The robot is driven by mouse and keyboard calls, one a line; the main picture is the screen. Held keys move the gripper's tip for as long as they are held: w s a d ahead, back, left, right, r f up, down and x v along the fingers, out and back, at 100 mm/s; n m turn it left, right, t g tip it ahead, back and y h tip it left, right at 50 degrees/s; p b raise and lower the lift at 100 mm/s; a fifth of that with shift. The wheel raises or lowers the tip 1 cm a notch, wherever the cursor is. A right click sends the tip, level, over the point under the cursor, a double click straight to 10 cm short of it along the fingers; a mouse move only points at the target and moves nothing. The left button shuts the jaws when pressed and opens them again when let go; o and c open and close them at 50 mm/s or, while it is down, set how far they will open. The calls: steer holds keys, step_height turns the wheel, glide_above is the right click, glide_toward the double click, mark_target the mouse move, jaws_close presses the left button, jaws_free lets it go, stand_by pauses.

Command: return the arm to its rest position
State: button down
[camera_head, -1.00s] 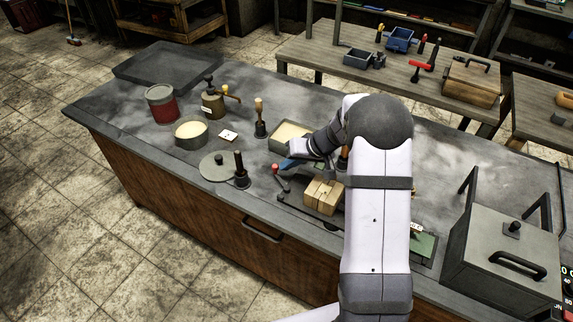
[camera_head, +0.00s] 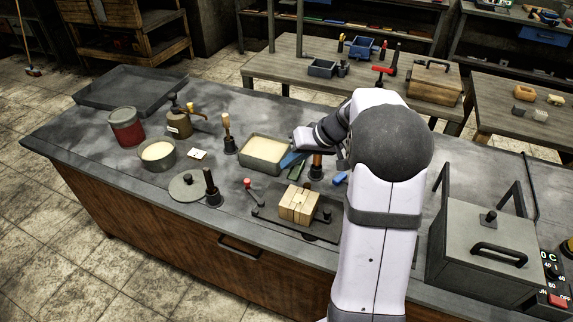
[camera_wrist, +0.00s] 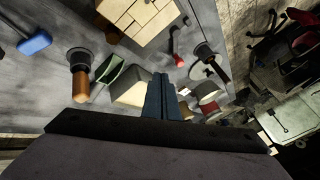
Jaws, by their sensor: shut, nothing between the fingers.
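My gripper (camera_head: 291,158) has blue fingers, closed together with nothing between them. In the head view it shows over the right edge of a square sand-filled box (camera_head: 262,154), above the workbench. My white and grey arm rises from the bottom of the view and bends left at the top, hiding part of the bench. In the wrist view the shut fingers (camera_wrist: 163,98) point toward the bench top, with a pale box (camera_wrist: 132,88) beside them. The height gap cannot be read exactly.
Near my gripper stand a wooden-handled tool (camera_head: 316,167) and a wooden block (camera_head: 298,206) on a dark plate. A blue piece (camera_head: 340,179) lies by my arm. A large lidded grey box (camera_head: 485,250) stands at right. Pots and tools stand at left.

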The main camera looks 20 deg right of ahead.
stand_by(0.4)
steer(key=s+a+g+h+p, duration=0.1)
steer(key=s+a+g, duration=0.1)
steer(key=s, duration=0.6)
steer(key=s+a+f+g+h+p, duration=0.1)
steer(key=s+a+h+p, duration=0.1)
steer(key=s+a, duration=0.3)
steer(key=s+a+f+g+h+p, duration=0.1)
steer(key=s+a, duration=0.3)
steer(key=s, duration=0.9)
steer(key=shift+s+f+n+g+h, duration=0.2)
steer(key=shift+f+n+g+h, duration=0.15)
steer(key=shift+g, duration=0.45)
steer(key=shift+r, duration=0.1)
